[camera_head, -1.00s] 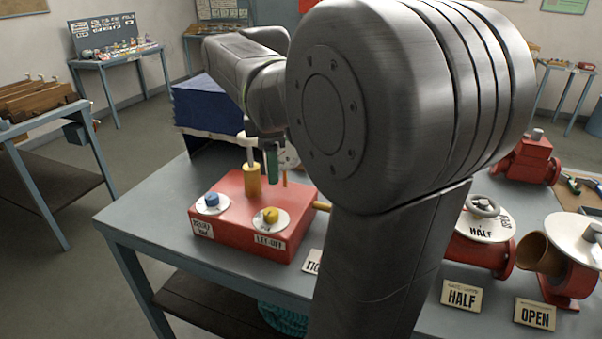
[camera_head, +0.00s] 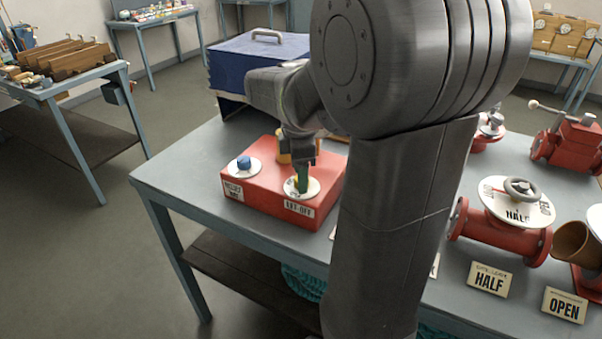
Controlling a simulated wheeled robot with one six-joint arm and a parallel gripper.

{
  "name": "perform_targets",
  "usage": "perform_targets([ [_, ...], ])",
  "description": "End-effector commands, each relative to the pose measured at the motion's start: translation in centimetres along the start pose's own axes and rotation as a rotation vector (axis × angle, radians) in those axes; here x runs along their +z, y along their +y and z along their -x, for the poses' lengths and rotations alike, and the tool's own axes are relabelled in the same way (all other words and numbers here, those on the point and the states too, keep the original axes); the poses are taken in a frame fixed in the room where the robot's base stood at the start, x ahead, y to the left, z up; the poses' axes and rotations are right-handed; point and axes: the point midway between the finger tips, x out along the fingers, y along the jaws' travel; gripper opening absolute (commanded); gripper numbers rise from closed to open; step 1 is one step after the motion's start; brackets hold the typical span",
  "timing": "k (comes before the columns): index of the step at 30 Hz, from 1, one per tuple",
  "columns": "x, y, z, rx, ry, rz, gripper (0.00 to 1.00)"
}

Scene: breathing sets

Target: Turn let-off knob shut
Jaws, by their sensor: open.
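A red box (camera_head: 262,206) sits on the grey bench. The let-off knob is yellow, on a round white dial (camera_head: 313,188) above the "LET-OFF" label (camera_head: 299,208). My gripper (camera_head: 303,183) points down over this dial, its green finger at the knob and hiding most of it. The gripper is open; I cannot tell whether the fingers touch the knob or straddle it. A blue knob (camera_head: 243,162) on another white dial is to the left on the same box.
A yellow post (camera_head: 283,148) stands on the box behind my gripper. A blue case (camera_head: 255,60) is at the back. Red valves (camera_head: 500,235) with "HALF" and "OPEN" cards stand to the right. My arm hides the middle of the bench.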

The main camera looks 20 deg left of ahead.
Motion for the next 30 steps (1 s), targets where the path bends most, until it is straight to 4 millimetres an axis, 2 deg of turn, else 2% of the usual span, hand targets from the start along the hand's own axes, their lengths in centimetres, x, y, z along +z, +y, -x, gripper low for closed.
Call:
perform_targets([
  [10,0.01,-0.02,-0.47,0.0,0.0,0.0,0.54],
  [11,0.01,-0.02,-0.46,0.0,0.0,0.0,0.5],
  [17,0.01,-0.02,-0.45,0.0,0.0,0.0,0.11],
  [18,0.01,-0.02,-0.45,0.0,0.0,0.0,0.09],
  [30,0.01,0.0,-0.35,-0.001,0.0,-0.083,0.09],
])
